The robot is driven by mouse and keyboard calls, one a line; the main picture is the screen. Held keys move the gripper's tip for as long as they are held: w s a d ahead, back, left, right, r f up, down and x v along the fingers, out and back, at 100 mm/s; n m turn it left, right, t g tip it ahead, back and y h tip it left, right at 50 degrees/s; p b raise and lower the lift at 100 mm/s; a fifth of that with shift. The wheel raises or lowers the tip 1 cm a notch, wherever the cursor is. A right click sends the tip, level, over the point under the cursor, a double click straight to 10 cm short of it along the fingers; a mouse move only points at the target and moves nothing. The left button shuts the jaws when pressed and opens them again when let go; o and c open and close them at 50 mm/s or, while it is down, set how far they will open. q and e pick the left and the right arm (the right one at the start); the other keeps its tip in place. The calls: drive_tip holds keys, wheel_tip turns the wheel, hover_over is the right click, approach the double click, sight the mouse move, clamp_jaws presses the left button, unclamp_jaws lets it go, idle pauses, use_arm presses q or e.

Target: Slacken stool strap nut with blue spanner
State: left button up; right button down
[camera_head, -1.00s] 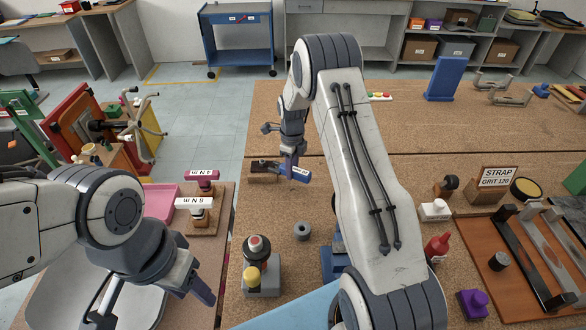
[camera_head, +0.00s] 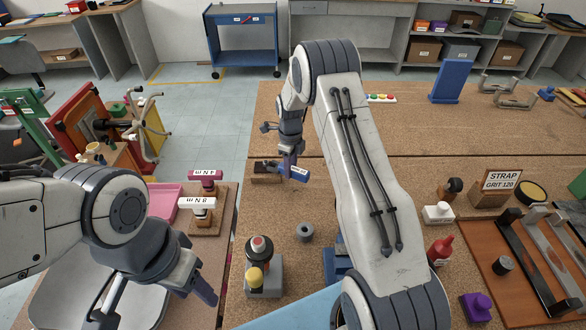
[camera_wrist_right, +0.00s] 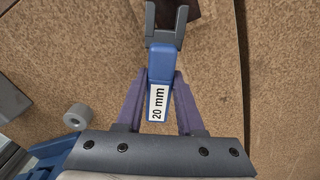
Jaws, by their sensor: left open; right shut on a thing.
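My right gripper (camera_wrist_right: 160,95) is shut on the blue spanner (camera_wrist_right: 160,68), which carries a "20 mm" label. The spanner's grey open jaw points away, and a dark brown piece (camera_wrist_right: 178,12) shows between its prongs; whether they touch it I cannot tell. In the head view the right gripper (camera_head: 290,166) holds the spanner (camera_head: 299,174) low over the bench, its head end by a dark brown block (camera_head: 266,178). My left gripper (camera_head: 155,305) is open and empty at the lower left. I cannot make out a strap nut.
A grey ring (camera_head: 305,231) and a grey stand with red and yellow knobs (camera_head: 263,275) are on the near bench. Torque tools (camera_head: 197,203) stand at left.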

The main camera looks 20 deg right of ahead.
drive_tip(key=shift+w+a, duration=0.8)
drive_tip(key=shift+w, duration=0.25)
idle(1.1)
idle(0.5)
drive_tip(key=shift+w+d+n, duration=0.4)
drive_tip(key=shift+d+n, duration=0.05)
drive_tip(key=shift+n, duration=0.55)
drive_tip(key=shift+w, duration=0.1)
drive_tip(key=shift+n, duration=0.3)
drive_tip(key=shift+w+d+n, duration=0.45)
drive_tip(key=shift+w+n, duration=0.15)
drive_tip(key=shift+n, duration=0.5)
drive_tip(key=shift+w+d+n+b, duration=0.2)
drive_tip(key=shift+w+n, duration=0.15)
drive_tip(key=shift+n, duration=0.25)
drive_tip(key=shift+w+d+n+b, duration=0.1)
drive_tip(key=shift+w+n+b, duration=0.1)
drive_tip(key=shift+w+n, duration=0.3)
drive_tip(key=shift+s, duration=0.1)
